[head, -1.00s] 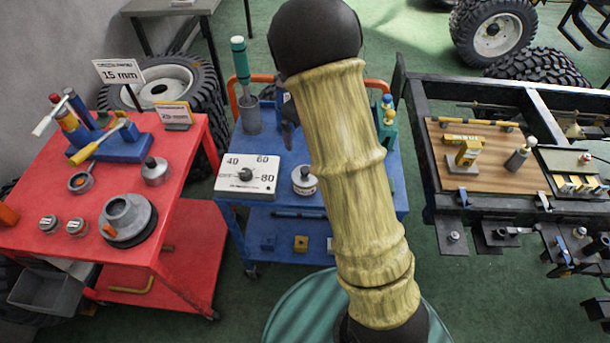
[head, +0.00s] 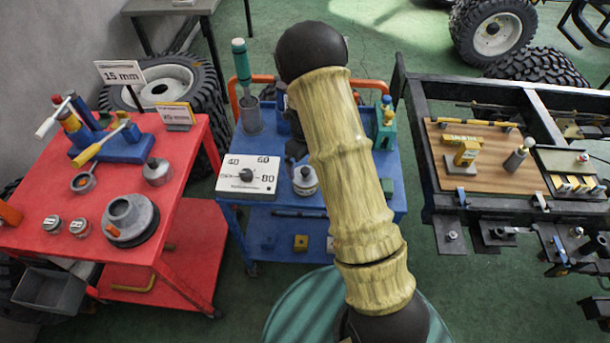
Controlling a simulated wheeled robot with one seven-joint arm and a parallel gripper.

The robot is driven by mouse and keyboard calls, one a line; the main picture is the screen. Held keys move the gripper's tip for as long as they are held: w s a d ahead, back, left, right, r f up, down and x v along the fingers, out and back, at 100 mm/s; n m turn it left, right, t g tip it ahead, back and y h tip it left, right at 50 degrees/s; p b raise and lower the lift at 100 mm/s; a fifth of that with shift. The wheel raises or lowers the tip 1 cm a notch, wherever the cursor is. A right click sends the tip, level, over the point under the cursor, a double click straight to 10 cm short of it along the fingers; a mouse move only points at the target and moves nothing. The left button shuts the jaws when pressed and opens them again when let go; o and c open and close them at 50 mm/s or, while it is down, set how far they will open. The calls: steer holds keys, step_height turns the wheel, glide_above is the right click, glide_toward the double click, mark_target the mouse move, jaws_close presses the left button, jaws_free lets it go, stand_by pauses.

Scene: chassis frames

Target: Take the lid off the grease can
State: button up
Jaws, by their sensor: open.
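A small silver can (head: 305,188) with a lid and dark knob stands on the blue trolley, right of the dial box. It looks like the grease can, and its lid is on. My arm, in a yellowish sleeve, crosses the view just right of it. My gripper (head: 296,148) shows only as a dark part at the sleeve's left edge, just above and behind the can, apart from the lid as far as I can see. Its fingers are mostly hidden; it is open and holds nothing visible.
The dial box (head: 247,176) stands close left of the can. A cup with a green-handled tool (head: 250,115) is behind it. The red trolley (head: 60,240) carries a tool rack and a grey round part. A black chassis frame (head: 430,190) stands right.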

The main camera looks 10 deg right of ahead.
mark_target(305, 169)
steer(key=shift+f+p, duration=0.85)
steer(key=shift+f, duration=1.75)
steer(key=c, duration=1)
